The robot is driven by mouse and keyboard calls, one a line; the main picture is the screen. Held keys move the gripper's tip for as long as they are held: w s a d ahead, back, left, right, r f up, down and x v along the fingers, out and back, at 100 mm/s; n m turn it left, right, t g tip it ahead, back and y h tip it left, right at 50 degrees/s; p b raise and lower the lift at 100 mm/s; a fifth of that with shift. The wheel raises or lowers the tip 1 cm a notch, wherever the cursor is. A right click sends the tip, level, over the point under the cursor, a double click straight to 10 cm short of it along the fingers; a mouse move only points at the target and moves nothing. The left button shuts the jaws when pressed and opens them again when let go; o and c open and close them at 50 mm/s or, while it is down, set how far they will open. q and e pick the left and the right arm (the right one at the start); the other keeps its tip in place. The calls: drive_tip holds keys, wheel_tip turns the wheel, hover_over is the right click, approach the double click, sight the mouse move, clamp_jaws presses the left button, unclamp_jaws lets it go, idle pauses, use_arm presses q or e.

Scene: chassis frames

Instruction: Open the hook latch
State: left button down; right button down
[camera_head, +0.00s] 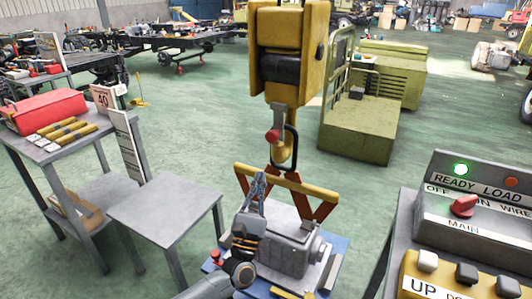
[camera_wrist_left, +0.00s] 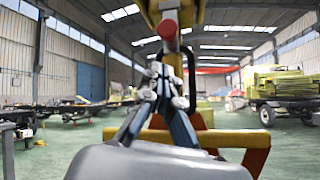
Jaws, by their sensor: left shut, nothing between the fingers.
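A yellow hook block (camera_head: 288,50) hangs at upper middle in the head view, with a yellow hook (camera_head: 284,150) below it. The latch on the hook has a red knob (camera_head: 272,136), which also shows at the top of the left wrist view (camera_wrist_left: 168,29). A dark ring (camera_head: 291,140) passes at the hook, above a yellow lifting beam (camera_head: 286,184) with red legs. My left gripper (camera_head: 259,177) is shut and empty, pointing up, below the red knob and apart from it. Its fingers (camera_wrist_left: 160,70) partly cover the hook in the wrist view. My right gripper is not in view.
A grey machine housing (camera_head: 290,250) stands under the beam on a blue base. A grey table (camera_head: 165,207) stands to the left. A control panel (camera_head: 470,205) with a red switch and a yellow button box (camera_head: 465,280) is at right. Green floor lies behind.

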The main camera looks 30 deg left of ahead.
use_arm(q)
drive_tip(key=p, duration=0.3)
approach(275, 128)
drive_tip(key=w+a+r, duration=0.2)
drive_tip(key=w, duration=0.2)
drive_tip(key=shift+w+a+r, duration=0.1)
drive_tip(key=shift+w+a, duration=0.05)
